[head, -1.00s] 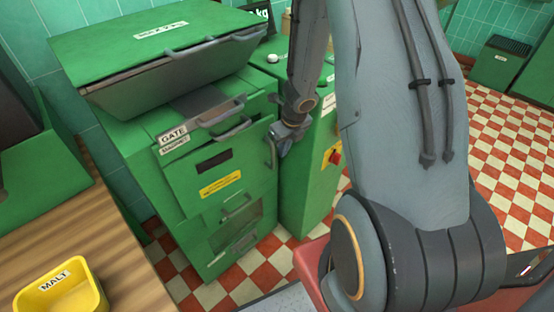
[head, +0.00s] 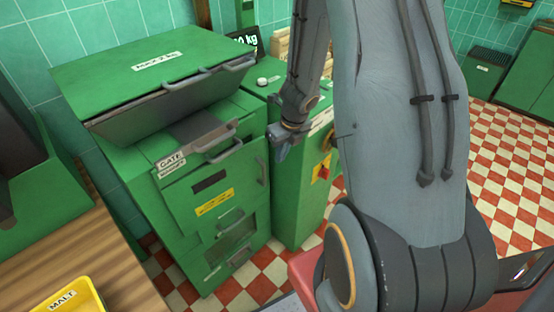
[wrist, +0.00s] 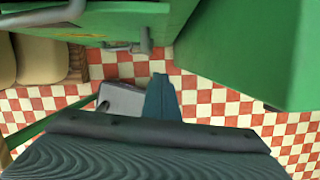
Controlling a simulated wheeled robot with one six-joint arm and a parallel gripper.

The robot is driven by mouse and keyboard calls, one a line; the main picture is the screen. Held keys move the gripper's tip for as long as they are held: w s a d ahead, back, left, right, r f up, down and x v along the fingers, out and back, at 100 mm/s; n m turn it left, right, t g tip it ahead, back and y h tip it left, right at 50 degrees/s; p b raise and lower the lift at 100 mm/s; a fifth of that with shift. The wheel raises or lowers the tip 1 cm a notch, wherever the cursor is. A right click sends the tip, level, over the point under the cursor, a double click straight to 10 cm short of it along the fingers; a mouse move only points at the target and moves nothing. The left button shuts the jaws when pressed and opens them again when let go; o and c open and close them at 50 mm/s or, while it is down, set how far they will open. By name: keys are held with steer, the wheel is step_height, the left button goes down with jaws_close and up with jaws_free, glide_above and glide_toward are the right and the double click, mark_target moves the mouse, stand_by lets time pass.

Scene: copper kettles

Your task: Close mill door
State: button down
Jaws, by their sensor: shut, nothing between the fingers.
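The green mill (head: 120,165) stands left of centre in the head view. Its front door (head: 205,205) has a dark slot, a yellow label and a vertical handle (head: 261,170) near its right edge. The door looks nearly in line with the front; I cannot tell whether it is fully flush. My gripper (head: 281,150) is shut and empty, right of and above the door handle, apart from it. In the wrist view its fingers (wrist: 160,95) point over the floor, with green panels beyond.
A gate handle (head: 222,145) juts out above the door, and the lidded hopper (head: 150,75) is on top. A green cabinet (head: 300,200) stands close on the right. A yellow malt tray (head: 75,298) is on the wooden counter (head: 75,240). Checkered floor is open at right.

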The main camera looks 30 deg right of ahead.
steer(key=s+m+t+y+b, duration=0.4)
steer(key=s+m, duration=0.3)
steer(key=m, duration=1.3)
steer(key=w+a+f+g, duration=0.1)
steer(key=w+a+f, duration=0.2)
steer(key=w+f, duration=0.4)
steer(key=shift+w+f+p, duration=0.3)
steer(key=shift+w+f, duration=0.05)
steer(key=shift+w, duration=0.25)
